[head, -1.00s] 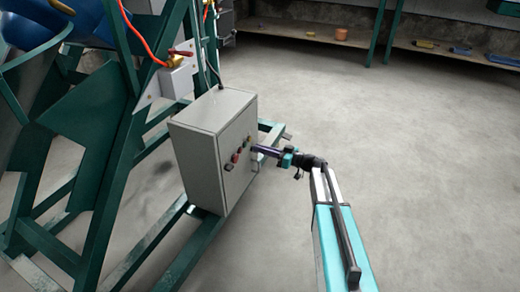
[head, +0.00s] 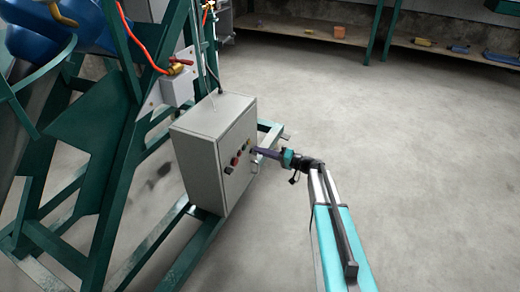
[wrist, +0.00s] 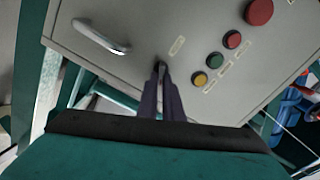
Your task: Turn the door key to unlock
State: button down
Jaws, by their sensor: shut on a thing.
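The grey control box (head: 197,171) stands on the green frame, and its door is closed. In the wrist view, my gripper (wrist: 161,78) is shut on the small dark key (wrist: 160,66) at the door face (wrist: 135,65). The fingers hide most of the key, and its exact angle is hard to tell. In the head view, my gripper (head: 259,151) reaches the door from the right, near its right edge.
Beside the key are a metal door handle (wrist: 102,37), yellow (wrist: 200,79), green (wrist: 232,39) and red (wrist: 259,11) buttons. Green frame beams (head: 190,250) surround the box. Open concrete floor (head: 420,170) lies to the right.

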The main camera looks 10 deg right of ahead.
jog(key=shift+w+d+m, duration=0.15)
jog(key=shift+d+m, duration=0.1)
jog(key=shift+m, duration=0.35)
jog(key=c, duration=1.9)
grip_release()
jog(key=shift+a, duration=0.15)
jog(key=p+v, duration=0.3)
jog(key=v, duration=1.1)
jog(key=shift+p, duration=0.3)
